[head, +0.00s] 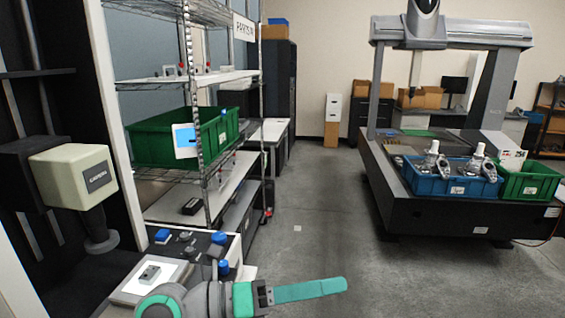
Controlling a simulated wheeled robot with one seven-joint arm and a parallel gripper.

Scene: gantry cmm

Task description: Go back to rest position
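My gripper (310,290) shows at the bottom centre, with teal fingers pointing right. The fingers overlap in this view as one long strip, so I cannot tell whether they are open or shut. I see no object held at the fingers. My teal and grey arm enters from the bottom edge. The gripper appears over open grey floor, just right of a white bench (128,297).
The bench carries blue and grey knobs and a small grey part (150,274). A wire shelf rack (158,215) with a green bin (160,143) stands left. The gantry machine (450,213) on the right bears a blue bin (447,187) and green bin (530,185).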

